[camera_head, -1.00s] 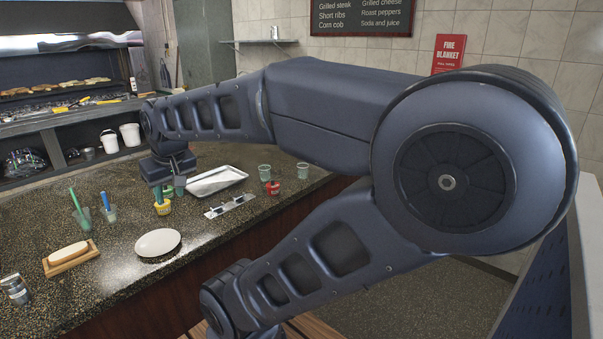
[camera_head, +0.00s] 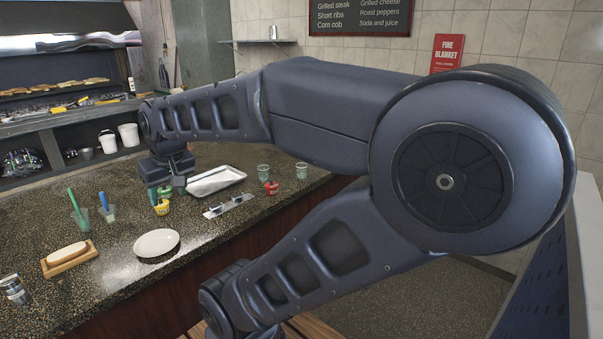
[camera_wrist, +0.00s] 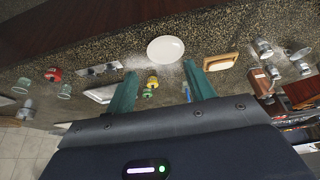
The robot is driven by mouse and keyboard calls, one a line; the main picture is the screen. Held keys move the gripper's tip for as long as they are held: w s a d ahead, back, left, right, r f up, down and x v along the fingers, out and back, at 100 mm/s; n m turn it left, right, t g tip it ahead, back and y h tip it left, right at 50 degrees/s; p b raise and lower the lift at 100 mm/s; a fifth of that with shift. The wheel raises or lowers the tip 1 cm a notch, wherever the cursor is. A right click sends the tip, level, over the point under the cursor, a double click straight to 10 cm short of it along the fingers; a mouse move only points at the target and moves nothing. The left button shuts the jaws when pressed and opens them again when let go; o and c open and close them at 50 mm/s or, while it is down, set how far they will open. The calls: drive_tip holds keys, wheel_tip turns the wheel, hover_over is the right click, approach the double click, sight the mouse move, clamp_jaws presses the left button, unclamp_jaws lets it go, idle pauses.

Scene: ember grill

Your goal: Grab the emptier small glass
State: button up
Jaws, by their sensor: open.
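Two small clear glasses, a nearer one (camera_head: 263,172) and one to its right (camera_head: 302,171), stand at the far right of the counter. Two more hold straws at the left: one with a green straw (camera_head: 82,219) and one with a blue straw (camera_head: 109,214). I cannot tell their fill levels. The right-hand pair also shows at the left of the wrist view, as a glass (camera_wrist: 65,91) and another beyond it. My gripper (camera_head: 166,190) is open and empty, above the counter beside a yellow pot (camera_head: 162,208); its fingers (camera_wrist: 162,80) are spread wide.
A red pot (camera_head: 272,188) stands by the right-hand glasses. A white plate (camera_head: 156,243) and a wooden board (camera_head: 69,260) lie nearer. The counter between them is clear.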

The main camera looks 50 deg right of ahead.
drive_tip(key=o, duration=0.4)
drive_tip(key=shift+o, duration=0.2)
drive_tip(key=shift+w, duration=0.1)
